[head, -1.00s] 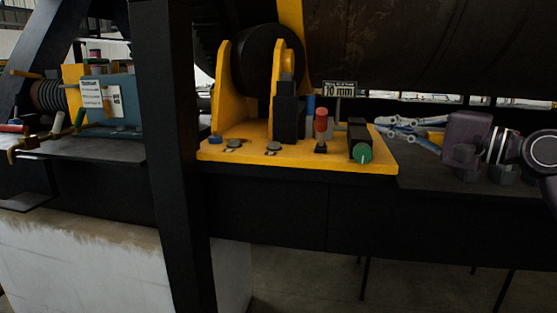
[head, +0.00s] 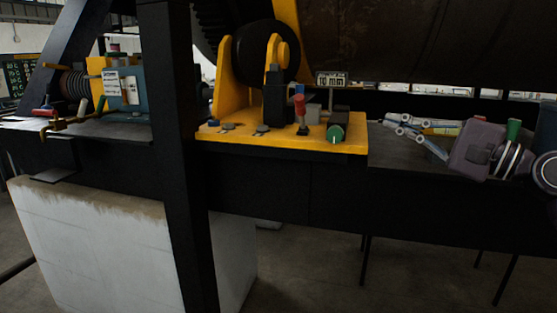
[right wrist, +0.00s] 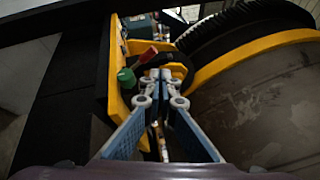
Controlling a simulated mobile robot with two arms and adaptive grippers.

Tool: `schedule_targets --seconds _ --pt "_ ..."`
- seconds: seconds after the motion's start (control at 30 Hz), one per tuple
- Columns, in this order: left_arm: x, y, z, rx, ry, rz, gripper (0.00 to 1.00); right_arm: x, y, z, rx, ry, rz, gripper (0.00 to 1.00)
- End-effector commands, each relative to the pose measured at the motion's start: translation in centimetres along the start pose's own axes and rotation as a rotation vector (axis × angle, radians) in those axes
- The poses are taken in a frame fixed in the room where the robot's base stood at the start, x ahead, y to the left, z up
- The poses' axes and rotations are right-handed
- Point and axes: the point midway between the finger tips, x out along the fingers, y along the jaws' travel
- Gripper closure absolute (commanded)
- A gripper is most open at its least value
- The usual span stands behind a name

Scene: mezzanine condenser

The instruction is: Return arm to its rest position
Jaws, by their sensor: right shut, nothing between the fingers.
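My right gripper (head: 398,128) comes in from the right in the head view, above the dark bench top and right of the yellow bracket plate. Its fingers are shut and empty. In the right wrist view the two fingers (right wrist: 158,92) meet at their tips, with nothing between them. Beyond the fingertips in that view are a green knob (right wrist: 126,78) and a red handle (right wrist: 147,55) on the yellow plate. My left gripper does not show in either view.
The yellow plate (head: 225,142) carries the red handle (head: 300,108), the green knob (head: 335,133) and a black roller (head: 255,52). A large dark drum (head: 420,40) hangs above. A black post (head: 178,150) stands left of the plate. A blue machine (head: 130,88) sits farther left.

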Motion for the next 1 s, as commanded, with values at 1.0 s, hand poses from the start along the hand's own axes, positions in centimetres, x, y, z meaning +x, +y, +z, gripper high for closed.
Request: schedule_targets --seconds 1.0 --pt "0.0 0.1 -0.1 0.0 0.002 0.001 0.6 -12.8 33.3 -5.7 2.717 0.07 -1.466 1.0"
